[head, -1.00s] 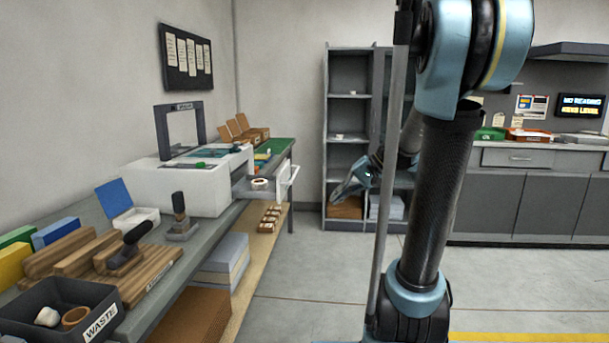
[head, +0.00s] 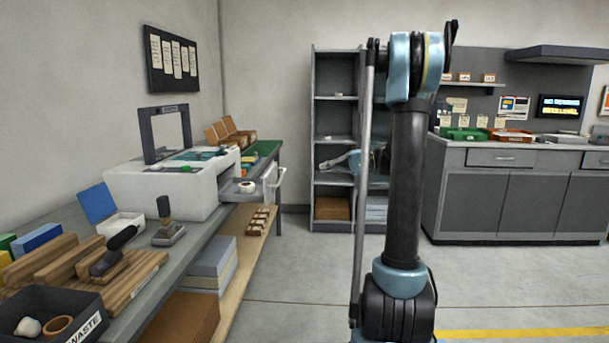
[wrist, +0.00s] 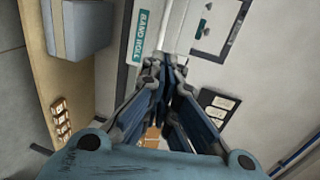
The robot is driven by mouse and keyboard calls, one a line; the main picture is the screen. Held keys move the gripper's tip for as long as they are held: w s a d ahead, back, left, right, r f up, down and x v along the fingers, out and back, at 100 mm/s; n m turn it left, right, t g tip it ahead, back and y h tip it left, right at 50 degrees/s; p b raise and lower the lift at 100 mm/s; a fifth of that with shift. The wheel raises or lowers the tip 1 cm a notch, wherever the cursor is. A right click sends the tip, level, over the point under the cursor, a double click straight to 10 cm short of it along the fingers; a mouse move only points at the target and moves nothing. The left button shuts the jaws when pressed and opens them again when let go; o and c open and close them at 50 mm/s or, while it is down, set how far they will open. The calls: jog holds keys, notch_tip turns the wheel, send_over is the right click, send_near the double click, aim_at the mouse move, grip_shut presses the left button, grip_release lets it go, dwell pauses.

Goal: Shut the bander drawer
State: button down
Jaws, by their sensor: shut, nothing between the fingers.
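The bander (head: 160,190) is a white machine with a dark arch on the bench at left in the head view. Its drawer (head: 272,182) stands open on the right side, with a white front and handle. A white band roll (head: 247,186) lies in it. The wrist view shows the drawer front with a "BAND ROLL" label (wrist: 144,38). My gripper (head: 328,164) is to the right of the drawer in the head view, apart from it, pointing left. In the wrist view my gripper (wrist: 160,62) has its fingers together and empty, below the label in the picture.
The bench (head: 195,232) carries a waste bin (head: 85,322), wooden blocks and a stamp. The lower shelf (head: 238,262) holds paper stacks and small boxes. A grey shelf unit (head: 333,90) stands behind my arm. The floor right of the bench is clear.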

jog(key=x, duration=1.3)
jog(key=shift+a, duration=0.3)
jog(key=shift+w, duration=0.1)
